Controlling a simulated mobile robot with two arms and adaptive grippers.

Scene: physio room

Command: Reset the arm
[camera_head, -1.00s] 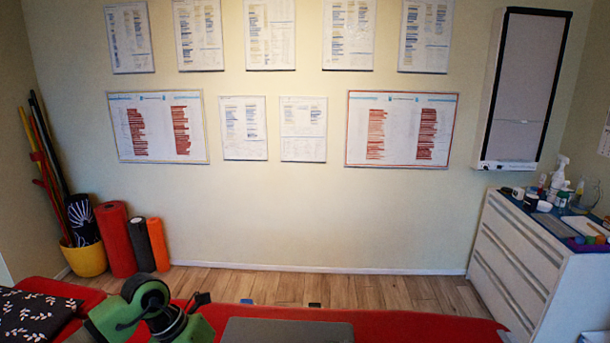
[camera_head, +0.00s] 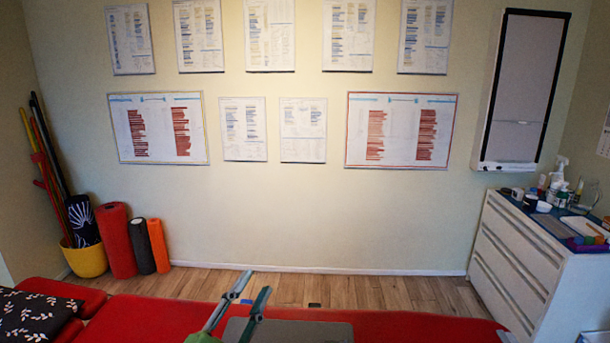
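My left gripper (camera_head: 256,282) shows at the bottom, a little left of centre, above the red treatment table (camera_head: 400,325). Its two slim grey-green fingers point up and away from me, spread apart with nothing between them. Only a bit of the green arm part behind it shows at the bottom edge. My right gripper is not in view.
A black patterned cushion (camera_head: 35,318) lies at the table's left end. Foam rollers (camera_head: 117,240) and a yellow pot (camera_head: 86,260) with poles stand by the left wall. A white drawer cabinet (camera_head: 520,268) with bottles stands right.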

